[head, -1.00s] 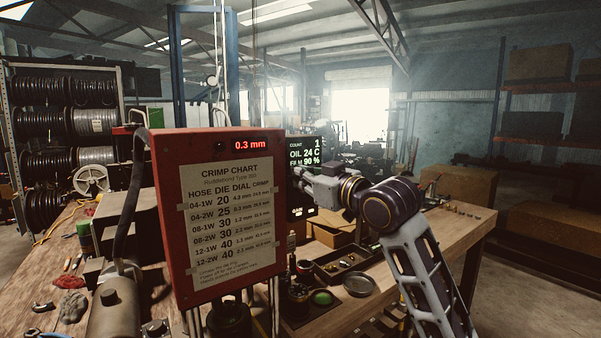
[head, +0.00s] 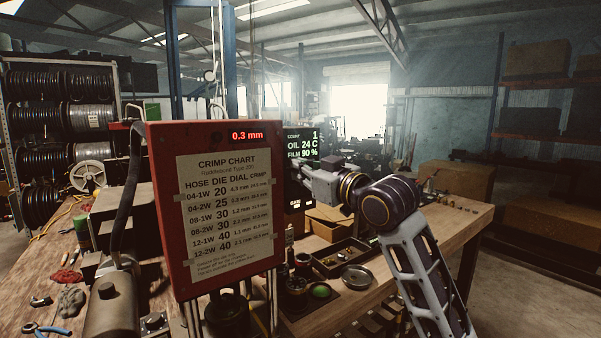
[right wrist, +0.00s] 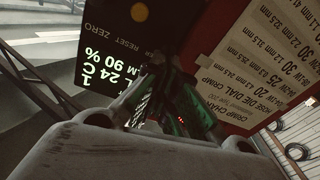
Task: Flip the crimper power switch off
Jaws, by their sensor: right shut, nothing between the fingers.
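The crimper's red panel (head: 164,250) stands upright at centre left in the head view, with a crimp chart and a lit red 0.3 mm readout (head: 248,135). A lit dark screen (head: 301,146) stands at its right, reading count 1, oil 24 C, film 90 %. My right gripper (head: 299,172) is at the panel's right edge, in front of the screen; its fingertips are partly hidden. In the right wrist view its fingers (right wrist: 163,98) are shut and empty between the screen and the red panel. I cannot make out the power switch. My left gripper is not in view.
The wooden bench (head: 455,225) holds a parts tray (head: 341,258), a round metal dish (head: 357,278) and a cardboard box (head: 325,222) right of the crimper. Hose reels (head: 85,118) fill a rack at the left. Pliers (head: 50,331) lie at the lower left.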

